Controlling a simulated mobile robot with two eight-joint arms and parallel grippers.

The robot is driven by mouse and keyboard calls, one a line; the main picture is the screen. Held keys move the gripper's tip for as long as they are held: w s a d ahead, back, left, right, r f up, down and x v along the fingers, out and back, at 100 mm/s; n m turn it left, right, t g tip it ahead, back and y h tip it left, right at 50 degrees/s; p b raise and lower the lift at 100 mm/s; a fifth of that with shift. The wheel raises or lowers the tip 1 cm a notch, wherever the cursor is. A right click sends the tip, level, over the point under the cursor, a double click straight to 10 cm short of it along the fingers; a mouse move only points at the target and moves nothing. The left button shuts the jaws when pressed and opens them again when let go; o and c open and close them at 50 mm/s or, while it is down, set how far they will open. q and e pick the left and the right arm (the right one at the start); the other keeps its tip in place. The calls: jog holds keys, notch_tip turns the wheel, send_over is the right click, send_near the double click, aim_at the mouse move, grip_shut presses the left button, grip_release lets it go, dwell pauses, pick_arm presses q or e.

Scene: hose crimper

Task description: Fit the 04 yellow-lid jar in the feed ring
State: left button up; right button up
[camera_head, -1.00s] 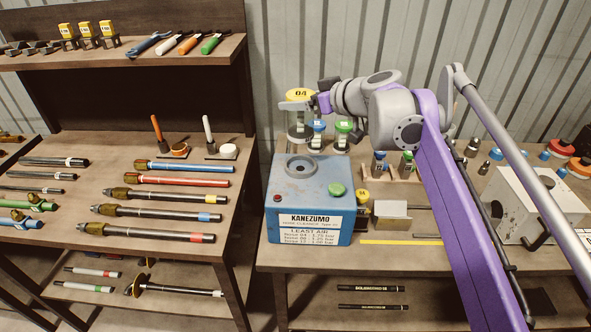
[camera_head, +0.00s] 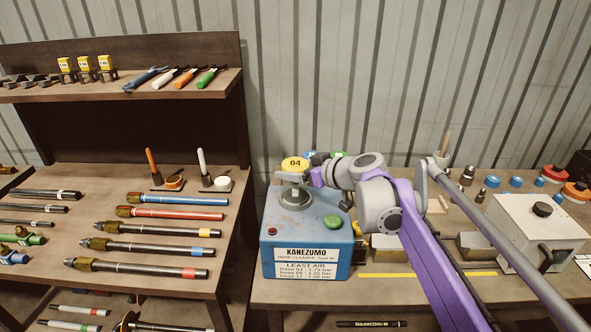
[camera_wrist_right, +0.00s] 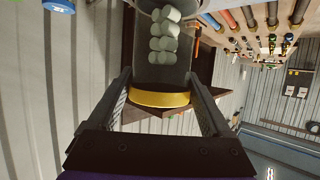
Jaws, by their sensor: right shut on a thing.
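The 04 jar (camera_head: 295,165) shows its yellow lid on top, marked 04, and stands upright over the blue KANEZUMO hose cleaner (camera_head: 306,268). The grey feed ring (camera_head: 295,201) is on top of the cleaner, at its back left. The jar's lower end is at the ring; I cannot tell whether it is fully seated. My right gripper (camera_head: 300,177) is shut on the jar just below the lid. In the right wrist view the clear jar (camera_wrist_right: 164,45) holds pale pellets, and the yellow lid (camera_wrist_right: 160,99) lies between my fingers. My left gripper is not in view.
A green button (camera_head: 333,222) and a red one (camera_head: 272,231) are on the cleaner. Blue and green lids show behind my right arm. A white box (camera_head: 520,235) with a black knob stands at right. Hoses lie on the left table (camera_head: 90,185).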

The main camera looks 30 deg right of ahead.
jog(key=shift+f, duration=0.1)
jog(key=o, duration=1.4)
jog(key=shift+c, duration=0.2)
jog(key=shift+s+d+r, duration=0.1)
jog(key=shift+s+r, duration=0.15)
jog(key=v, duration=1.1)
jog(key=shift+s, duration=0.25)
jog(key=shift+d, duration=0.1)
